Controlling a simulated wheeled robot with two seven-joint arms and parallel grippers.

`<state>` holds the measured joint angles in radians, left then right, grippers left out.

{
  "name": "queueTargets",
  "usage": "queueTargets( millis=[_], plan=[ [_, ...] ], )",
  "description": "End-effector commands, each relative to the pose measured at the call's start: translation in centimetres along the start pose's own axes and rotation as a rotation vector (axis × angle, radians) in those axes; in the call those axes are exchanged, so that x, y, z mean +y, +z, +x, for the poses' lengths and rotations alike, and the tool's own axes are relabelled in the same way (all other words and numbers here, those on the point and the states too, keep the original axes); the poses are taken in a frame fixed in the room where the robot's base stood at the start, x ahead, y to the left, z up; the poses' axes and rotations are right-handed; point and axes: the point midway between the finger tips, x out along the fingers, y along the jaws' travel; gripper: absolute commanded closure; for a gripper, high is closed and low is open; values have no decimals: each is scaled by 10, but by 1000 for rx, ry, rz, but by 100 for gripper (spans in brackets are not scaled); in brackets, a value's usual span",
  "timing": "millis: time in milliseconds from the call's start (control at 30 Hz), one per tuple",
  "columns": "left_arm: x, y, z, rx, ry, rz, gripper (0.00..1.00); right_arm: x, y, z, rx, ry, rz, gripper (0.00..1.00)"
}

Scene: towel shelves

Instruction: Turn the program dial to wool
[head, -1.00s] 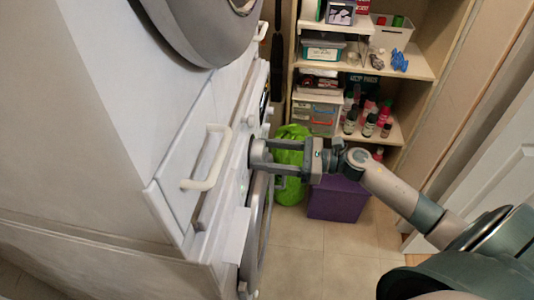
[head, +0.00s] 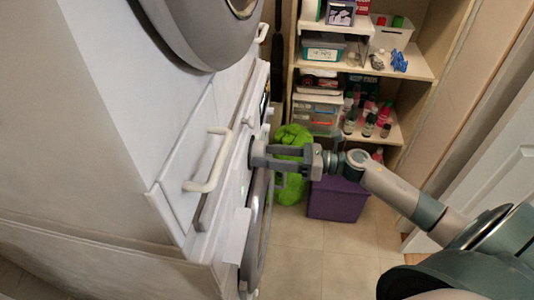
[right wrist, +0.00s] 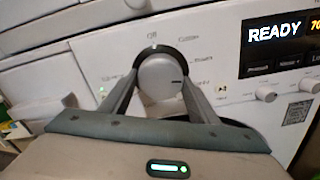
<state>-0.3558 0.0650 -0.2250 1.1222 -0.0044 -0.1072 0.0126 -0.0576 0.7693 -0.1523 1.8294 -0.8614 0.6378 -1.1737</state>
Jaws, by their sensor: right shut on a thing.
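The program dial (right wrist: 158,72) is a round grey knob with a dark collar on the white washing machine (right wrist: 220,75). Its dark mark points right and slightly down in the right wrist view. "Off" is printed above the dial, and other labels around it are too blurred to read. My right gripper (right wrist: 160,85) is shut on the dial, one finger on each side. In the head view the right gripper (head: 258,155) reaches the machine's front from the right, and its fingertips hide the dial. My left gripper is not in view.
A lit display (right wrist: 275,33) reads "READY", with small knobs below it. A white handle (head: 208,160) sticks out left of my gripper. Behind stand shelves (head: 415,70) with bottles, a green bag (head: 293,190) and a purple box (head: 338,199). The floor is clear in front.

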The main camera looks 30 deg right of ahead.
Motion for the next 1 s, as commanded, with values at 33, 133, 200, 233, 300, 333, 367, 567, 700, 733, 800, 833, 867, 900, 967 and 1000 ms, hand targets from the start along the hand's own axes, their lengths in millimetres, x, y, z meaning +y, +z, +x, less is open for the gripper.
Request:
queueTargets(
  millis=[33,133,200,233,300,333,367,567,700,733,800,833,867,900,967,1000],
  plan=[
    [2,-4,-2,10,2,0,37,0,1,0,1,-1,42,68],
    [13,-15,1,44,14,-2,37,1,2,0,1,-1,136,68],
    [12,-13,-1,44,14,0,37,1,2,0,2,-2,203,68],
    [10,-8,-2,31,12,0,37,1,2,0,1,-1,231,68],
    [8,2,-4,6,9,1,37,1,2,0,1,-2,298,68],
    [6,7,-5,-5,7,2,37,1,2,0,1,-2,327,68],
    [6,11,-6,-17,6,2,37,2,2,0,1,-2,355,68],
    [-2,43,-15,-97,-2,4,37,2,2,0,1,-1,546,68],
    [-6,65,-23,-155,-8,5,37,2,3,0,1,-2,677,68],
    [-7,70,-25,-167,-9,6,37,2,3,0,1,-2,706,68],
    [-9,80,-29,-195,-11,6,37,3,3,0,1,-3,766,68],
    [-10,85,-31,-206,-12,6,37,3,3,0,1,-2,792,68],
    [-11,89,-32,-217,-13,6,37,3,4,0,0,-2,816,68],
    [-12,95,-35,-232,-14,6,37,3,4,0,0,-2,847,68],
    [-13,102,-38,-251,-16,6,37,3,3,0,0,-2,889,68],
    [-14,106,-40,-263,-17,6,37,3,3,0,0,-2,914,68]
  ],
)
